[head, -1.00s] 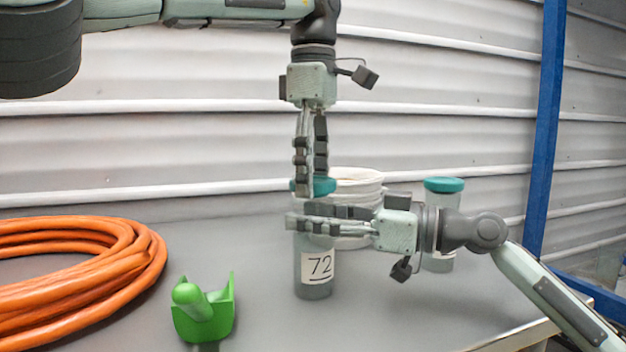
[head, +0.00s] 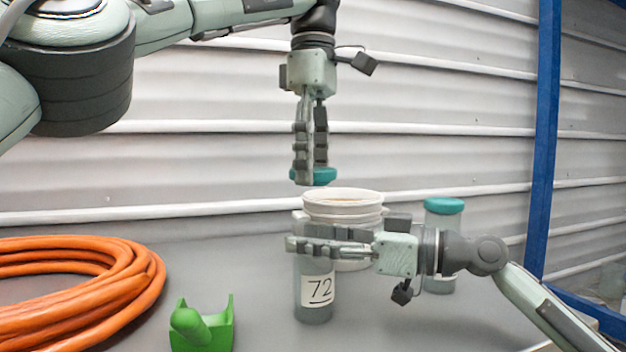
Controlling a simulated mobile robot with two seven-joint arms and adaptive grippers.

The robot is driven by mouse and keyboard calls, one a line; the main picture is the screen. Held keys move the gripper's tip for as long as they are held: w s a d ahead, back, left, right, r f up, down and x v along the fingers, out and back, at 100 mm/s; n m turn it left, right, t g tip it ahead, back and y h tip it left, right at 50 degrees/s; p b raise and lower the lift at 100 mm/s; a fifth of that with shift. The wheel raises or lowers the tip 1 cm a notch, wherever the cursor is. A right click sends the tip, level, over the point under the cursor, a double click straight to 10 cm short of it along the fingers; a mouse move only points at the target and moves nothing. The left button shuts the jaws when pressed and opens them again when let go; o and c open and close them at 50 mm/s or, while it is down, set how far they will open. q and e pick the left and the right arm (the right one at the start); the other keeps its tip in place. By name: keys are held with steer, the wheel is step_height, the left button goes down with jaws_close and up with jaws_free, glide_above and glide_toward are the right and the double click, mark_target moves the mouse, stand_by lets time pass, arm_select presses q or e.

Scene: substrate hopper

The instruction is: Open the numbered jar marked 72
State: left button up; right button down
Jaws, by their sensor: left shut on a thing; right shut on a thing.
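The jar marked 72 (head: 316,292) stands upright on the grey table, its label facing me. My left gripper (head: 311,178) points down above the jar, shut on a teal lid (head: 325,175). The lid is clear of the jar, with a visible gap between them. The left fingers cover part of the lid.
A white tub (head: 345,197) stands close behind the jar. Another jar with a teal lid (head: 443,206) stands to the right, partly behind my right arm. A green scoop (head: 203,328) and a coiled orange hose (head: 130,290) lie to the left.

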steer(key=c, duration=0.6)
jaws_free()
steer(key=shift+o, duration=0.2)
steer(key=v, duration=1.2)
